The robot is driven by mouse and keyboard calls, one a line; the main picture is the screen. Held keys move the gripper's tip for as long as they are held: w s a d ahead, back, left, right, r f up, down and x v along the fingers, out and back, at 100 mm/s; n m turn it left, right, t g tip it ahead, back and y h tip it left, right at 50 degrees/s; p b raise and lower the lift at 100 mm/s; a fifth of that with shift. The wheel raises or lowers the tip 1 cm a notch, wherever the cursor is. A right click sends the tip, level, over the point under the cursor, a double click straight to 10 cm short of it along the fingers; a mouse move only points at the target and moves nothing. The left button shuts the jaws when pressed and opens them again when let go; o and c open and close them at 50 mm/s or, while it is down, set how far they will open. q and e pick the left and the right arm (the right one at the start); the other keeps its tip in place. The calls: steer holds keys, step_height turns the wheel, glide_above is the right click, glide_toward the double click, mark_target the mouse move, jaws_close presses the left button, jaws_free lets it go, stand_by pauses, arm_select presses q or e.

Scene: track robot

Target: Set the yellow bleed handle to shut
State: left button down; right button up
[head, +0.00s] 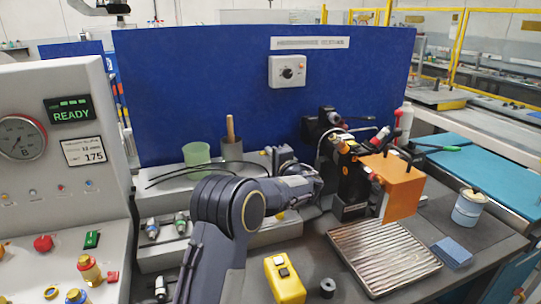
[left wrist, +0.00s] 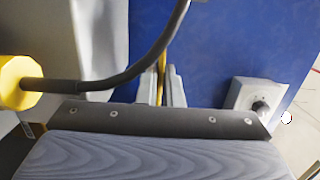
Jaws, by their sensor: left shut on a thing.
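The left arm reaches across the bench to the black valve assembly (head: 352,190) at the orange plate (head: 403,188). My left gripper (head: 312,184) is at the left side of this assembly, its tips mostly hidden in the head view. In the left wrist view my left gripper (left wrist: 162,88) has its two grey fingers close together around a thin yellow strip (left wrist: 160,80), which looks like the yellow bleed handle. The fingers are shut on it. The handle's angle and its pivot cannot be made out. My right gripper is in neither view.
A ribbed metal tray (head: 385,256), a blue block (head: 452,252) and a yellow box (head: 284,280) lie in front. A dark hose (left wrist: 120,78) crosses the left wrist view. A blue panel (head: 215,90) stands behind, and a gauge console (head: 60,150) is at left.

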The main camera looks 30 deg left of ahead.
arm_select(q)
steer(key=shift+d, duration=0.1)
steer(key=shift+d+n+g+y, duration=0.2)
steer(key=shift+n+g+y, duration=0.1)
steer(key=shift+g, duration=0.1)
steer(key=shift+d+n+g+y, duration=0.4)
steer(key=shift+n+g, duration=0.2)
steer(key=shift+g, duration=0.2)
steer(key=n+g, duration=0.1)
steer(key=d+n+g+y+p, duration=0.1)
steer(key=g, duration=0.1)
steer(key=shift+s+d+r, duration=0.1)
steer(key=shift+s+r, duration=0.1)
steer(key=shift+d+f+n+g, duration=0.15)
steer(key=shift+n+g, duration=0.25)
steer(key=shift+g, duration=0.2)
steer(key=c, duration=1.6)
jaws_free()
